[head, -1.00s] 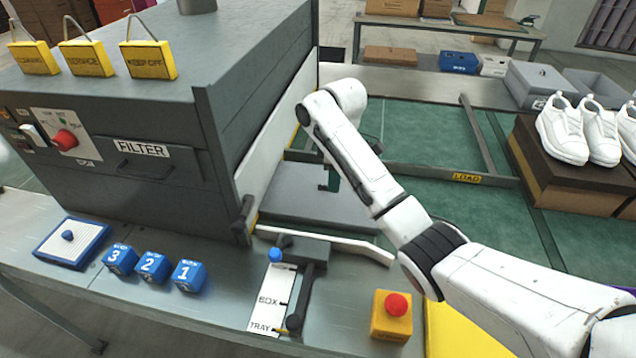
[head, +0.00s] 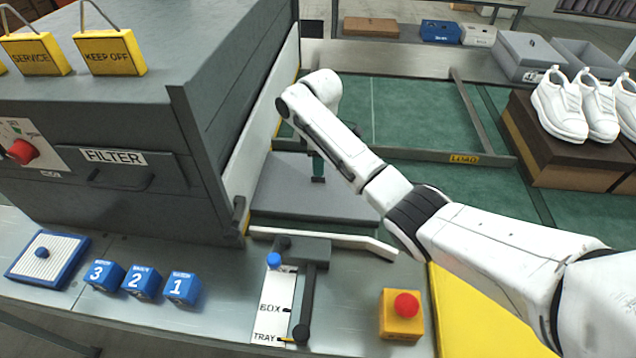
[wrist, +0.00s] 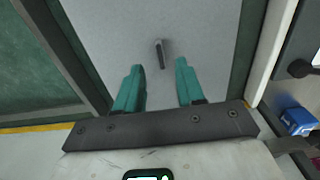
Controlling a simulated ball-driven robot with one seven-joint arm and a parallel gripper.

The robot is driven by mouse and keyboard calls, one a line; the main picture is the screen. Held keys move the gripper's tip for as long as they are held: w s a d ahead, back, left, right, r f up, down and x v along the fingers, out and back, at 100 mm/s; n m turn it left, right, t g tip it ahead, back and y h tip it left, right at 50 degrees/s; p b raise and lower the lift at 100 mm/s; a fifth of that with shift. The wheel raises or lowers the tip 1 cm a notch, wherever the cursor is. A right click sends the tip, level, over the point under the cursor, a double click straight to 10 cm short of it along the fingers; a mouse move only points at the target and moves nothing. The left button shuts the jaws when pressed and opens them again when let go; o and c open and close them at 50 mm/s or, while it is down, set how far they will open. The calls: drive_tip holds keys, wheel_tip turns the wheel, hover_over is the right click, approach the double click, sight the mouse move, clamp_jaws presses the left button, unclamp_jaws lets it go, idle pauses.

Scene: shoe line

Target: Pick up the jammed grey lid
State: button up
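The grey lid (head: 290,197) lies flat beside the big grey machine, at the mouth of its white side panel. In the wrist view the lid (wrist: 105,30) fills the middle, with a small dark upright handle (wrist: 162,56) on it. My gripper (wrist: 159,68) has two teal fingers, spread apart and empty, pointing at the handle from either side in the picture. In the head view my gripper (head: 318,172) is over the lid, partly hidden by my arm. I cannot tell its exact height above the lid.
The grey machine (head: 110,130) rises close on the left. A white curved guide rail (head: 325,240) runs along the lid's near side. A LOAD frame (head: 455,158) lies right.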

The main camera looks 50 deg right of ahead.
sight(318, 184)
drive_tip(key=shift+w+a+f, duration=0.1)
drive_tip(key=shift+f, duration=2.15)
clamp_jaws()
